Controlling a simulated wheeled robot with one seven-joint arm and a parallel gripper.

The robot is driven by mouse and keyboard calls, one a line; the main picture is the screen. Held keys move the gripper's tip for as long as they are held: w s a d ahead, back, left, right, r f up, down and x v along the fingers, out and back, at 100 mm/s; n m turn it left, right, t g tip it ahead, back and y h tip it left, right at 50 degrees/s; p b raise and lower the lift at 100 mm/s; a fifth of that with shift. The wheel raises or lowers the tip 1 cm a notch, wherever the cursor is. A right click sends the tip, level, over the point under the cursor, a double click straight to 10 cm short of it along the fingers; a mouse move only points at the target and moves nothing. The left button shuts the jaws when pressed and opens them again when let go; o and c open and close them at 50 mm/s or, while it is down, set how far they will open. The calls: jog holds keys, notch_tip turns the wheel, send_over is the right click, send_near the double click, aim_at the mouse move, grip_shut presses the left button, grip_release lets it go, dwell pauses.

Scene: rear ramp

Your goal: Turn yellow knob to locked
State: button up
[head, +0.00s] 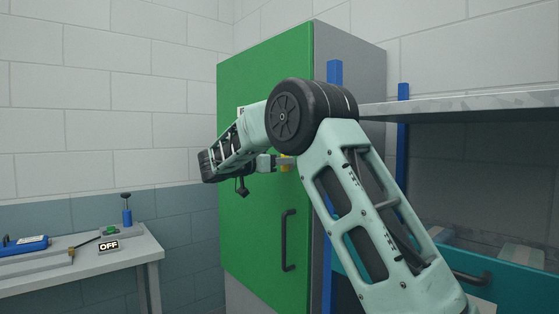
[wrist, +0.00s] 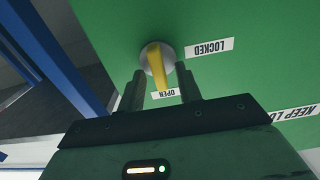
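The yellow knob (wrist: 156,66) sits on a round grey base on the green cabinet door (head: 247,215). In the wrist view its handle points toward the OPEN label (wrist: 166,94); the LOCKED label (wrist: 209,47) lies up and to the right. My gripper (wrist: 162,78) is open, with one finger on each side of the handle and a visible gap to both.
The door has a dark vertical handle (head: 289,240) below the knob. A blue post (head: 334,75) and a grey shelf (head: 455,104) stand to the right. A workbench (head: 130,257) with an OFF sign (head: 108,246) and tools is at the left.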

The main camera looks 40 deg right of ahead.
grip_shut()
jog(key=shift+f+b, duration=0.1)
jog(key=shift+b, duration=0.2)
jog(key=n, duration=0.6)
jog(key=n+b, duration=0.1)
jog(key=n, duration=0.5)
jog(key=w+n+b, duration=0.1)
jog(key=n, duration=0.5)
jog(key=shift+f, duration=0.4)
